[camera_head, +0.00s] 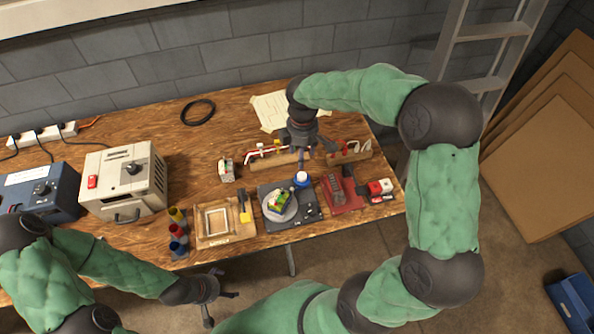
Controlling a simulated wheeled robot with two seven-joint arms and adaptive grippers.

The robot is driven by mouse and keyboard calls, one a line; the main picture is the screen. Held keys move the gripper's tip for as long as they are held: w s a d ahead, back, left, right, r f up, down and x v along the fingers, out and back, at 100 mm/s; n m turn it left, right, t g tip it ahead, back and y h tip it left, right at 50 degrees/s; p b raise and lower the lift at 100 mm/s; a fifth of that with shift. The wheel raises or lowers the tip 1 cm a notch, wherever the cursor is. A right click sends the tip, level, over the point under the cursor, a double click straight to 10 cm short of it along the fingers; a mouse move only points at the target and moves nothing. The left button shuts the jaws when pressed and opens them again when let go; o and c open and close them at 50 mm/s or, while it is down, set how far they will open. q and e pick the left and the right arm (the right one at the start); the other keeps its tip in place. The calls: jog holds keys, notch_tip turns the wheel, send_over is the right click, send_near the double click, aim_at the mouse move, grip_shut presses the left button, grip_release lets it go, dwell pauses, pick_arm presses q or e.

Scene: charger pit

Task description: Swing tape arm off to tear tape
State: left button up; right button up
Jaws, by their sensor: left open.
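A dark base unit (304,216) sits near the table's front edge. A pale round plate (271,213) on it carries a small green, yellow and blue block-like item (281,199). A blue, white-topped part (301,180) stands at its back edge. I cannot make out which part is the tape arm. My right gripper (308,153) points down above the wooden racks behind the base unit; its fingertips are too small to read, and contact is unclear. My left gripper (222,306) is open and empty, low in front of the table edge, apart from everything on the table.
A wooden rack (270,161) and another (350,156) hold small coloured parts. A red device (343,193) stands right of the base unit, a framed wooden board (218,224) left of it. Coloured cups (178,232) and a cream power box (124,178) are farther left.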

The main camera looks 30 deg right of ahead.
aim_at(302, 175)
notch_tip(302, 175, down, 11)
jog(key=b, duration=0.3)
jog(key=shift+s+r+b, duration=0.1)
jog(key=shift+r+b, duration=0.05)
jog(key=shift+b, duration=0.15)
grip_shut()
